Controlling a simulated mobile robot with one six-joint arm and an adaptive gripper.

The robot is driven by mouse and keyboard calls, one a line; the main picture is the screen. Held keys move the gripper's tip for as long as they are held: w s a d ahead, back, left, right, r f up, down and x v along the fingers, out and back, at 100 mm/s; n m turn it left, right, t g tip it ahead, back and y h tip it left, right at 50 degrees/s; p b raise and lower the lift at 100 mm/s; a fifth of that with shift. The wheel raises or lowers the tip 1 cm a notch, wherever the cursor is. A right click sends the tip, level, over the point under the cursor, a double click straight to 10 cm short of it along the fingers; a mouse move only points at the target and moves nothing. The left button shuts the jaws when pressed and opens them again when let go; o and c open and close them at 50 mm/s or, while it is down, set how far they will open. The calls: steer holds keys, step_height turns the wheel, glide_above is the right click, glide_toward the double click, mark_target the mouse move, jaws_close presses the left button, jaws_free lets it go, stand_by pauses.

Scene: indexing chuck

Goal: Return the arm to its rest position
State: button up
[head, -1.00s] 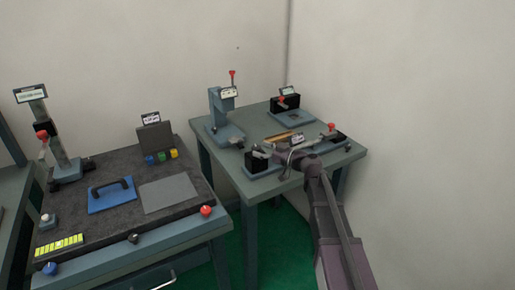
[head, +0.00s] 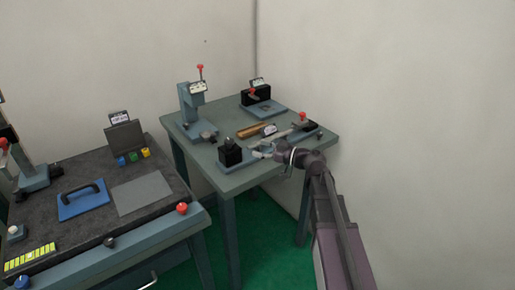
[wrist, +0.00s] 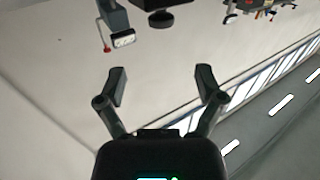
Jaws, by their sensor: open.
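My gripper (head: 262,152) is at the front of the right-hand table (head: 230,182) in the head view, close to a fixture with a black block (head: 230,152). In the wrist view my gripper (wrist: 160,85) shows two dark fingers spread wide, with nothing between them. Beyond the fingers the wrist view shows pale wall and part of a fixture with a red-tipped lever (wrist: 107,47). My arm reaches in from the lower right of the head view. Whether the gripper touches the fixture cannot be told.
A press-like stand (head: 190,108) and a black fixture (head: 256,95) stand at the table's back. A wooden-coloured bar (head: 251,130) lies mid-table. The wall is close on the right.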

steer(key=w+d+r+m+t+h+p, duration=0.3)
steer(key=w+d+r+m+t+h, duration=0.25)
steer(key=d+m+t+h, duration=0.35)
steer(key=s+d+f+m+h+p, duration=0.25)
steer(key=d+m+h, duration=0.35)
steer(key=d+h, duration=0.35)
steer(key=s+a+f+g+p, duration=0.1)
steer(key=s+a+f+g, duration=0.1)
steer(key=s+g, duration=0.3)
steer(key=s+a+f+n+g+y+p, duration=0.1)
steer(key=s+f+g, duration=0.4)
steer(key=s, duration=0.5)
steer(key=s+a+f+n+g+y+p, duration=0.1)
steer(key=s+a+f+g+p, duration=0.2)
steer(key=s+g, duration=0.3)
steer(key=s+f, duration=0.1)
steer(key=s, duration=0.1)
steer(key=shift+s+g, duration=0.35)
steer(key=shift+g, duration=0.05)
stand_by(1.3)
